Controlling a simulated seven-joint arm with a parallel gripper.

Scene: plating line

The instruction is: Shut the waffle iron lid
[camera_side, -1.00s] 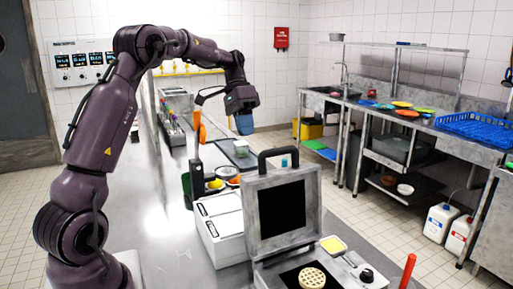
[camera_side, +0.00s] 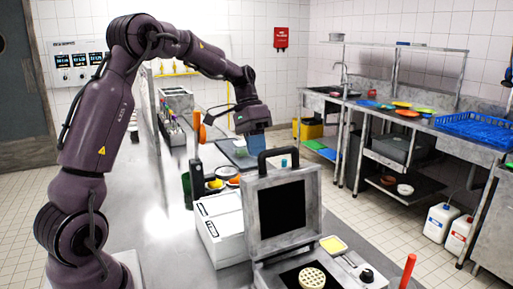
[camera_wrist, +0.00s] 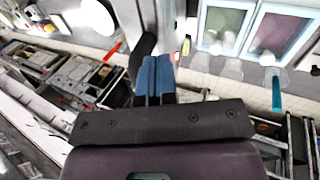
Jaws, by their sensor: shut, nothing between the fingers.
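The waffle iron stands at the front of the counter with its grey lid (camera_side: 250,222) open and upright, its dark inner plate facing the camera. The lid's black handle (camera_side: 262,160) is at the top. A round waffle (camera_side: 312,278) lies on the dark lower plate of the base (camera_side: 262,277). My gripper (camera_side: 257,146) has blue fingers and hangs just behind and above the lid handle in the side view, apparently apart from it. In the wrist view its blue fingers (camera_wrist: 154,78) are together and empty. I cannot clearly identify the waffle iron in the wrist view.
A white box unit (camera_side: 220,225) stands left of the waffle iron. Behind it are small bowls of yellow and orange food (camera_side: 215,184) and a dark green container (camera_side: 187,190). A red upright handle (camera_side: 407,271) stands at the right. The counter's left part is bare.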

